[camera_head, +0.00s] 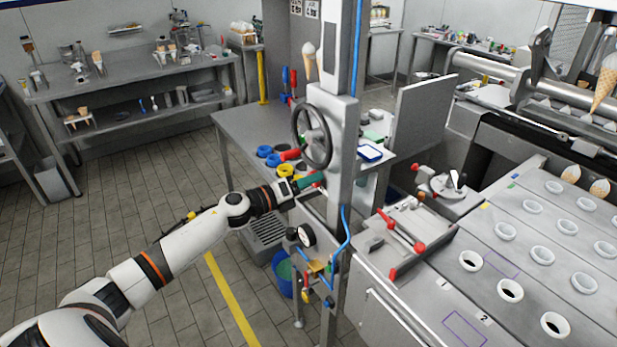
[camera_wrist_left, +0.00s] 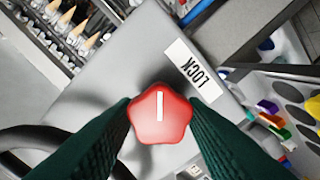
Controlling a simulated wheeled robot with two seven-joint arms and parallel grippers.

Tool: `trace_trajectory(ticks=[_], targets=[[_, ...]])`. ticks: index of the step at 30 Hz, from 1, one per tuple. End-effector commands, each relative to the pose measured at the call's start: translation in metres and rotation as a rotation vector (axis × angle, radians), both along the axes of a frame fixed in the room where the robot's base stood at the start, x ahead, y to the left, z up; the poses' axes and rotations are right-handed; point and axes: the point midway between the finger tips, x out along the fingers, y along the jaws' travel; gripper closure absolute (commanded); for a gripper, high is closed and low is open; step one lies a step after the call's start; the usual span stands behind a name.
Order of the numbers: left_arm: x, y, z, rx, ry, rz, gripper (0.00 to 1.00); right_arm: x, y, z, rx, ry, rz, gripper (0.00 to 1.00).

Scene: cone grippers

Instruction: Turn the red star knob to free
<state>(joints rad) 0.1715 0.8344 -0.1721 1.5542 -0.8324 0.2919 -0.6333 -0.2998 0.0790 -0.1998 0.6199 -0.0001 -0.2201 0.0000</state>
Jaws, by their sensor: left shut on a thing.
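The red star knob (camera_wrist_left: 160,115) sits between the dark green fingers of my left gripper (camera_wrist_left: 160,128) in the left wrist view. The fingers are shut on its sides. A white line on the knob's face points up in this view. A white LOCK label (camera_wrist_left: 194,71) lies on the grey plate, above and right of the knob, and reads upside down. My right gripper is not in view.
A dark handwheel (camera_head: 311,136) on the grey column (camera_head: 345,130) stands just above my left gripper. A pressure gauge (camera_head: 306,235) and a blue hose (camera_head: 345,237) are below it. A steel table (camera_head: 240,128) stands behind; the tiled floor at left is open.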

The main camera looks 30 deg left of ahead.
Motion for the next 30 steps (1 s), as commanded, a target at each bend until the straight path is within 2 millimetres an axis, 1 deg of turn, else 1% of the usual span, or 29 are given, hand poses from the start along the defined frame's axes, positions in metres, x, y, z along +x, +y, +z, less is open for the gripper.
trace_trajectory(ticks=[1,12,18,24,30], targets=[[0.0,0.001,0.002,-0.043,0.019,0.002,0.85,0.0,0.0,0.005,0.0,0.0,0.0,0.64],[0.0,0.001,0.003,-0.362,0.15,0.003,0.85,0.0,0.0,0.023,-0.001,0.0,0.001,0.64],[0.0,0.001,0.002,-0.508,0.21,0.004,0.85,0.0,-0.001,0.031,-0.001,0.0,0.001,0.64],[0.0,0.001,0.001,-0.615,0.255,0.004,0.85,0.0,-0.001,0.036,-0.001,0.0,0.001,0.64],[0.0,0.001,0.001,-0.678,0.28,0.003,0.85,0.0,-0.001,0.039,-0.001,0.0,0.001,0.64]])
